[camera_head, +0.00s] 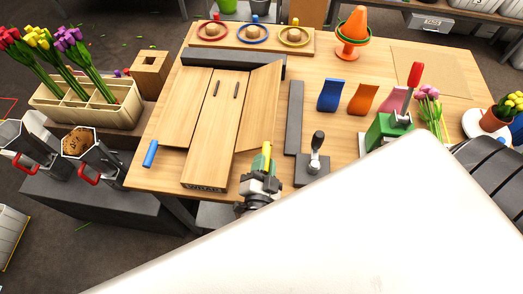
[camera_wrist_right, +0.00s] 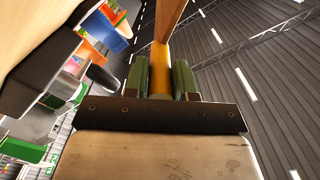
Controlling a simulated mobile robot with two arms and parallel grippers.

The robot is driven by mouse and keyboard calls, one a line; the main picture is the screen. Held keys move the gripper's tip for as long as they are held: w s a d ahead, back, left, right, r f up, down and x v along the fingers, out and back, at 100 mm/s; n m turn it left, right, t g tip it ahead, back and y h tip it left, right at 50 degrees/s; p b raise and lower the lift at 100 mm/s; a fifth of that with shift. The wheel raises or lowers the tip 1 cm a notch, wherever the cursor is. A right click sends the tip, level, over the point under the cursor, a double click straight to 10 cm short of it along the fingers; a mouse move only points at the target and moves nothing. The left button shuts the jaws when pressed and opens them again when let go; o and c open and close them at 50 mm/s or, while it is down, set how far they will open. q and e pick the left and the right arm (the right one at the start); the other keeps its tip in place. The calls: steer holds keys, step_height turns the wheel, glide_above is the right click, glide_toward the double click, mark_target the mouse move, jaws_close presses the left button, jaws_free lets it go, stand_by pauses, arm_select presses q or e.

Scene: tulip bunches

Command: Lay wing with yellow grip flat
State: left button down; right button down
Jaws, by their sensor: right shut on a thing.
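The wooden wrap board (camera_head: 215,130) lies on the table with a wing on each side. The wing with the yellow grip (camera_head: 262,100), on the right, is tilted up from the table. My right gripper (camera_head: 265,166) is at its near end, shut on the yellow grip (camera_head: 266,149). The right wrist view shows the yellow grip (camera_wrist_right: 159,70) between the green fingers, with the wing's wood (camera_wrist_right: 168,18) beyond. The left wing (camera_head: 185,108), with a blue grip (camera_head: 150,154), appears flat. My left gripper is not in view.
A dark bar (camera_head: 295,118) and a lever device (camera_head: 312,165) stand right of the wing. A green press with a red handle (camera_head: 388,128) is further right. A large pale shape hides the lower right. Tulips in a planter (camera_head: 90,108) stand left.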

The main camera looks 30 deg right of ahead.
steer(key=shift+f, duration=0.2)
steer(key=c, duration=0.9)
jaws_free()
steer(key=shift+s, duration=0.1)
steer(key=shift+b+v, duration=1.35)
steer(key=shift+v, duration=4)
steer(key=shift+r, duration=0.1)
